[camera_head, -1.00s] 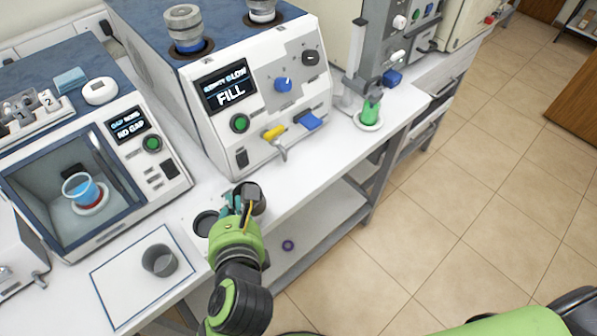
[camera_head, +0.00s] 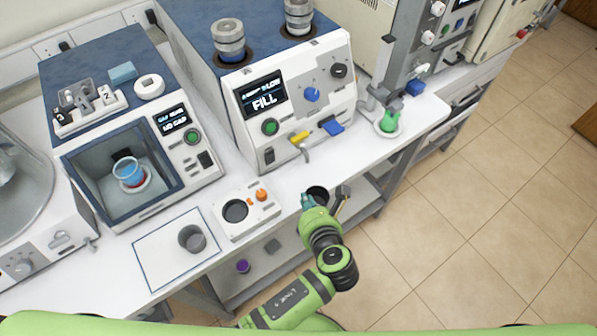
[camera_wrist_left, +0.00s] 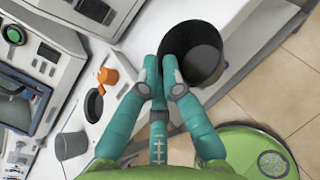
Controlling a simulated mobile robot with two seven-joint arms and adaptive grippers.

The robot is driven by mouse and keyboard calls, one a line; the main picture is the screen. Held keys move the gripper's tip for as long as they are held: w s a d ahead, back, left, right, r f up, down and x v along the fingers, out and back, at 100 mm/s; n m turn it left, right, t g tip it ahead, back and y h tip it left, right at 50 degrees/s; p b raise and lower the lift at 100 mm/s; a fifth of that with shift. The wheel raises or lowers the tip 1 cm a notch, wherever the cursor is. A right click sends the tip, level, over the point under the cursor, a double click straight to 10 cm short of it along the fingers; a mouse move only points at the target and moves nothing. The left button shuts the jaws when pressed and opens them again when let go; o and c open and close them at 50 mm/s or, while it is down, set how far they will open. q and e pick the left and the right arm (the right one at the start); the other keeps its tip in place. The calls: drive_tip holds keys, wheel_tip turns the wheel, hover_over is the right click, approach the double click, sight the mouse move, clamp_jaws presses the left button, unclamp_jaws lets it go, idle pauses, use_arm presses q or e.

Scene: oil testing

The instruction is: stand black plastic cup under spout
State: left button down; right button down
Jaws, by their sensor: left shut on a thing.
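The black plastic cup (camera_head: 317,193) is held by my left gripper (camera_head: 308,202) at the front edge of the bench. In the left wrist view the cup (camera_wrist_left: 203,55) shows its dark open mouth, and the teal fingers (camera_wrist_left: 163,78) are shut on its near wall. The grey spout (camera_head: 306,154), below a yellow lever, juts from the front of the white machine with the FILL screen (camera_head: 263,92). The cup is apart from the spout, nearer to me and slightly right. My right gripper is not in view.
A small white device (camera_head: 247,211) with a dark round well and orange knob stands left of the cup. A grey cup (camera_head: 192,238) stands on the outlined mat (camera_head: 160,262). The bench top below the spout is clear. A green object stands farther right.

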use_arm(q)
drive_tip(key=w, duration=0.2)
drive_tip(key=w+a, duration=0.1)
drive_tip(key=w, duration=0.1)
drive_tip(key=shift+w+a, duration=0.2)
drive_tip(key=shift+w, duration=0.2)
drive_tip(key=w+b, duration=0.1)
drive_tip(key=w, duration=0.1)
drive_tip(key=w+a+b, duration=0.1)
drive_tip(key=w, duration=0.1)
drive_tip(key=shift+w+a+f+b, duration=0.1)
drive_tip(key=shift+f+b, duration=0.05)
drive_tip(key=shift+b, duration=0.25)
drive_tip(key=shift+f+b, duration=0.7)
drive_tip(key=shift+b, duration=0.15)
drive_tip(key=shift+r, duration=0.2)
drive_tip(key=shift+f, duration=0.1)
drive_tip(key=c, duration=1.4)
unclamp_jaws()
drive_tip(key=shift+f, duration=0.1)
